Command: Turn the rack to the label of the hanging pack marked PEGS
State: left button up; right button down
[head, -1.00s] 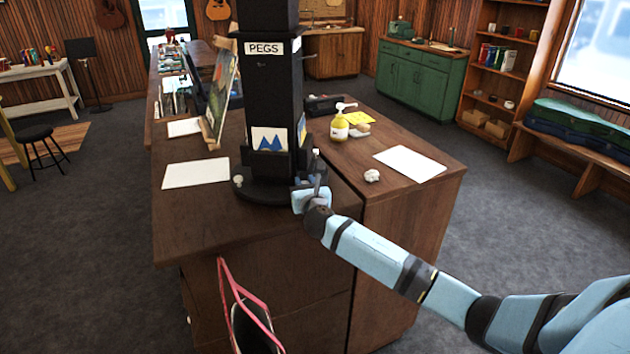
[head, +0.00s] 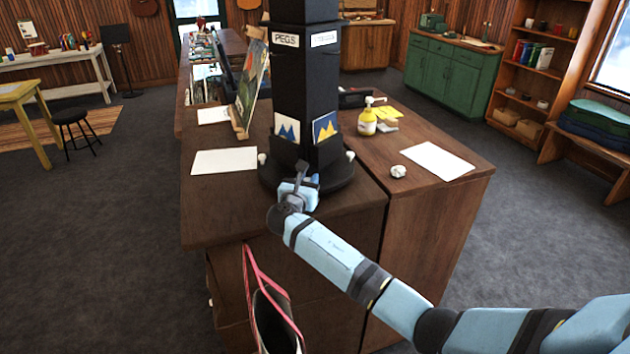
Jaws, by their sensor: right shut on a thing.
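The rack (head: 305,85) is a tall black column on a round black base (head: 335,183) at the counter's front. Two faces show. The left face bears a white label reading PEGS (head: 285,40) and, lower, a white card with a blue mountain (head: 287,131). The right face bears a white label (head: 324,39), its text too small to read, and a blue card with a yellow mountain (head: 325,127). No hanging pack can be made out. Pale knobs (head: 262,159) sit on the base. My right gripper (head: 302,183) is shut at the base's front edge, hiding what it holds. My left gripper is out of view.
The wooden counter (head: 225,215) carries white sheets (head: 224,160), a picture on an easel (head: 252,85), a yellow pump bottle (head: 367,122) and a crumpled paper (head: 398,171). A pink-edged bag (head: 272,310) hangs at the counter's front.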

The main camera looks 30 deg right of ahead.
jog(key=shift+w+a+m+g+h+b, duration=0.2)
jog(key=shift+w+a+m+g+h, duration=0.1)
jog(key=shift+a+m+g+h, duration=0.15)
jog(key=shift+w+a+m+g+h+b, duration=0.15)
jog(key=shift+w+a+m+g+h, duration=0.1)
jog(key=shift+a+m+g, duration=0.25)
jog(key=shift+w+a+f+m+g+h+b, duration=0.1)
jog(key=shift+w+a+m+g+h+b, duration=0.45)
jog(key=shift+g, duration=0.5)
jog(key=shift+w+a+m+g+h+b, duration=0.5)
jog(key=shift+m+g+b, duration=0.1)
jog(key=shift+g, duration=0.2)
jog(key=shift+w+a+m+g+h+b, duration=0.15)
jog(key=shift+w+a+m+g+b, duration=0.15)
jog(key=shift+g, duration=0.25)
jog(key=shift+w+a+m+g+h+b, duration=0.1)
jog(key=shift+w+a+m+g+b, duration=0.1)
jog(key=shift+w+m+g+b, duration=0.25)
jog(key=shift+s, duration=0.15)
jog(key=c, duration=1.2)
grip_release()
